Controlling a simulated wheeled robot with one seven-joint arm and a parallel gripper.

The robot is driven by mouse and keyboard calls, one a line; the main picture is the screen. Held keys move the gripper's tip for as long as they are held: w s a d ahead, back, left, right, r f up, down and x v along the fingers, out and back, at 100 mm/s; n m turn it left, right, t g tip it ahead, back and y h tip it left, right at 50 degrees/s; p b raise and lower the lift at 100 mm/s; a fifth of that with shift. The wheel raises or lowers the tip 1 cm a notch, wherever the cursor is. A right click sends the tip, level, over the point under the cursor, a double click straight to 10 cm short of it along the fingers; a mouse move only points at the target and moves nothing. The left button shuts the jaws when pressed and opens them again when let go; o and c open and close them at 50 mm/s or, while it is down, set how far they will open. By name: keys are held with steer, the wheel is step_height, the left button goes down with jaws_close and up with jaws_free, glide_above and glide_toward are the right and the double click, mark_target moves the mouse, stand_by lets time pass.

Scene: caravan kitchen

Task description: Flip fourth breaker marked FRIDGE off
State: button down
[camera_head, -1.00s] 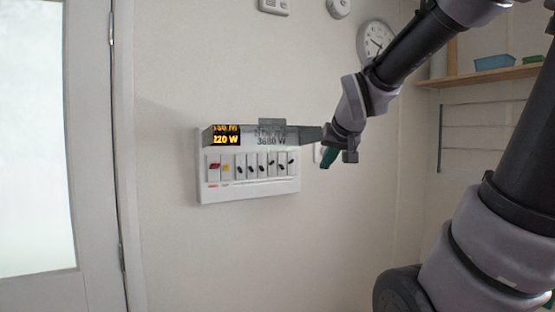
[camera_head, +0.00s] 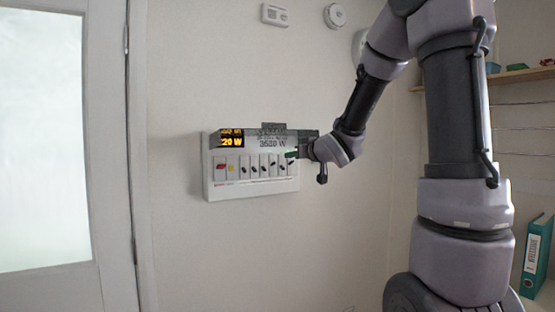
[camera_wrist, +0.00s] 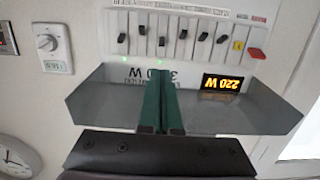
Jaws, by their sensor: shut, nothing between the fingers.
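The white breaker panel (camera_head: 250,188) is on the wall, with a red switch (camera_head: 220,166), a yellow one (camera_head: 231,166) and a row of several black toggles (camera_head: 266,168). In the wrist view the panel appears upside down, and its black toggles (camera_wrist: 183,34) sit at differing tilts. The printed labels are too small to read, so I cannot pick out FRIDGE by its name. My gripper (camera_wrist: 160,74) has green fingers pressed together, empty, pointing at the toggle row. In the head view my gripper (camera_head: 292,154) is at the panel's right end; contact cannot be told.
A grey hood with a lit amber display (camera_head: 231,142) juts out above the toggles; in the wrist view the hood (camera_wrist: 100,98) lies around my fingers. A door (camera_head: 60,150) is at left. A thermostat (camera_wrist: 53,45) and wall clock (camera_wrist: 15,160) are nearby.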

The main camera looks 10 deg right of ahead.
mark_target(272, 158)
steer(key=x, duration=1)
